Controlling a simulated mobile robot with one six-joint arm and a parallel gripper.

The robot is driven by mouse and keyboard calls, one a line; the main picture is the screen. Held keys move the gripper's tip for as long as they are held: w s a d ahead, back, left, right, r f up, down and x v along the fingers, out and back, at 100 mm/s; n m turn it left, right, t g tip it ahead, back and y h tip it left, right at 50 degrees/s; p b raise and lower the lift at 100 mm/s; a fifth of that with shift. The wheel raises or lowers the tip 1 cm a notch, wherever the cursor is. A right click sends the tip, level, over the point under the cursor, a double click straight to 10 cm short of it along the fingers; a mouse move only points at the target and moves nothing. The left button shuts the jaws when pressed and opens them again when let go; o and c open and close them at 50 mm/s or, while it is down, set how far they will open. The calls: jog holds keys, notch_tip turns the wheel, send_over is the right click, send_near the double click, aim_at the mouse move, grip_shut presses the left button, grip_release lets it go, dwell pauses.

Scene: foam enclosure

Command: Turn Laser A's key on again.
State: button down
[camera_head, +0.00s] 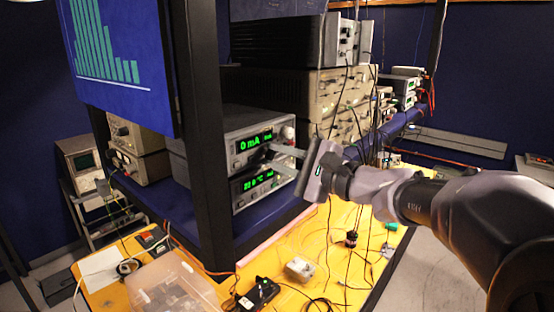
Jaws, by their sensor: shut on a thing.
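A grey instrument (215,125), which I take for Laser A's controller, sits on a blue shelf behind a dark post. Its green display (253,140) reads "0 mA". A second green display (257,180) below reads about 22.0 °C. My gripper (272,157) reaches in from the right, its two light fingers against the front panel between the displays. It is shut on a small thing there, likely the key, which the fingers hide. I cannot make out the key's angle or any label for Laser A. A round knob (288,132) is just above the fingers.
A dark upright post (203,130) stands close to the left of the panel. Stacked instruments (300,90) with hanging cables rise behind my gripper. A yellow bench (225,262) below holds a clear bin (170,285), small boxes and loose wires. A blue screen (120,55) hangs upper left.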

jog(key=m+p, duration=0.1)
jog(key=m, duration=0.5)
jog(key=shift+r+m+p, duration=0.1)
jog(key=shift+m+p, duration=0.2)
jog(key=m+p, duration=0.3)
jog(key=m, duration=0.2)
jog(key=shift+m, duration=0.4)
jog(key=c, duration=1.3)
grip_release()
jog(key=shift+s+d, duration=0.1)
jog(key=shift+d, duration=0.05)
